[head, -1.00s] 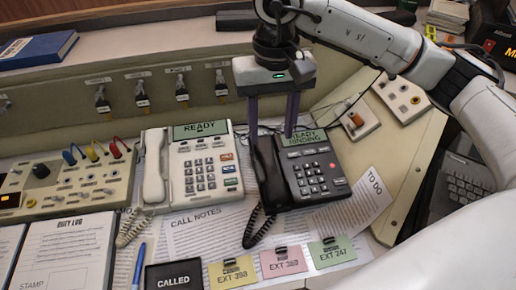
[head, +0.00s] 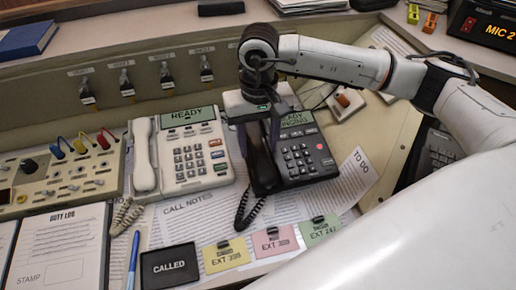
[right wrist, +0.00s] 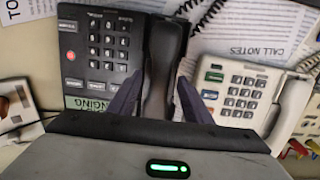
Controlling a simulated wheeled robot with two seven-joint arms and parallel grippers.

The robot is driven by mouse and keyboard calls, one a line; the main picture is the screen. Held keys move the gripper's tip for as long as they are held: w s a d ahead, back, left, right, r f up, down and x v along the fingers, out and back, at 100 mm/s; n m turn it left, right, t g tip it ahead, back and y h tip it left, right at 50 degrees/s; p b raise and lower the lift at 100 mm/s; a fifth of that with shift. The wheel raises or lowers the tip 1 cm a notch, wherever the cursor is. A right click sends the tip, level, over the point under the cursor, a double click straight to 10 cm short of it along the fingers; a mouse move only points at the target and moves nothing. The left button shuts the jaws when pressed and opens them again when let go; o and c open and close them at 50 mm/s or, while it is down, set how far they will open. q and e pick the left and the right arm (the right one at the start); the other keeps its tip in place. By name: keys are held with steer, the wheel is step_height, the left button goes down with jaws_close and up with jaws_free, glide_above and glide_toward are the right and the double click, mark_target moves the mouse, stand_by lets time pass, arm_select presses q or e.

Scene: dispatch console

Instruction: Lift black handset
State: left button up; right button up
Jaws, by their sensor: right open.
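The black handset (head: 262,168) lies in its cradle on the left side of the black desk phone (head: 308,158), its coiled cord hanging toward the front. My right gripper (head: 260,138) is over the handset's far part and hides that end. In the right wrist view the handset (right wrist: 160,75) runs between the two dark fingers of my open right gripper (right wrist: 158,98), one finger on each side. I cannot tell whether either finger touches it. The black phone's display is partly hidden behind my gripper. My left gripper is not in view.
A white phone (head: 190,155) with its own white handset (head: 143,157) stands close on the left. A panel with coloured cables (head: 68,172) is farther left. A sloped panel rises behind.

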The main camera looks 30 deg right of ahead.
jaws_close()
steer(key=shift+r, duration=0.1)
step_height(320, 180, up, 10)
step_height(320, 180, up, 5)
steer(key=p, duration=0.3)
glide_above(258, 146)
stand_by(0.4)
